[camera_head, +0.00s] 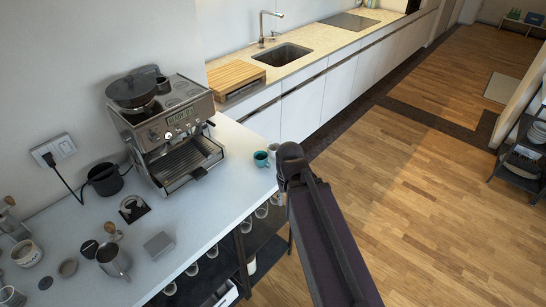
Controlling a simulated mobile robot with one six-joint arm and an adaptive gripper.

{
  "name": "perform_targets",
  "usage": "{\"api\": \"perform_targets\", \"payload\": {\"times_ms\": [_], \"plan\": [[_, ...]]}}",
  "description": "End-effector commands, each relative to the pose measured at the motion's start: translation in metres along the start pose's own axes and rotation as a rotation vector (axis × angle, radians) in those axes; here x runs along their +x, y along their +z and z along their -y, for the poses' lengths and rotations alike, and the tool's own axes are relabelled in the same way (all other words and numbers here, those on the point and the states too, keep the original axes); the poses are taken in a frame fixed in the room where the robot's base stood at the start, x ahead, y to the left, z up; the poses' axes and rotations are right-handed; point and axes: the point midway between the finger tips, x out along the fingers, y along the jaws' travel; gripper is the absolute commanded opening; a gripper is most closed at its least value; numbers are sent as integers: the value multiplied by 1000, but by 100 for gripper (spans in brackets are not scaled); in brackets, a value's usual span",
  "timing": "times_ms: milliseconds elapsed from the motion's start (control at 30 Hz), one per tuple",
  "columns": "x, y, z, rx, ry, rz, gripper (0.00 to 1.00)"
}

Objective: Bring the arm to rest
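My arm rises from the bottom of the head view, a long dark link that ends in a dark rounded joint beside the front right corner of the white counter (232,196). The joint overlaps the counter's corner in the picture; I cannot tell how far apart they are. No gripper fingers show, so my gripper and whatever it may hold are out of view.
A teal cup (261,159) stands at the counter's corner, close to my arm's joint in the picture. An espresso machine (172,130), a metal pitcher (113,260) and other coffee things stand on the counter. The wood floor (440,190) to the right is clear.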

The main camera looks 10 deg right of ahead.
Motion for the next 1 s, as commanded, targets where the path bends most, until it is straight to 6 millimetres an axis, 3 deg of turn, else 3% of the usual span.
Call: {"api": "perform_targets", "payload": {"times_ms": [400,767,800,1000], "plan": [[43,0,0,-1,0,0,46],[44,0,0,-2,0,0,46],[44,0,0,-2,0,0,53],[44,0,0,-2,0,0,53]]}}
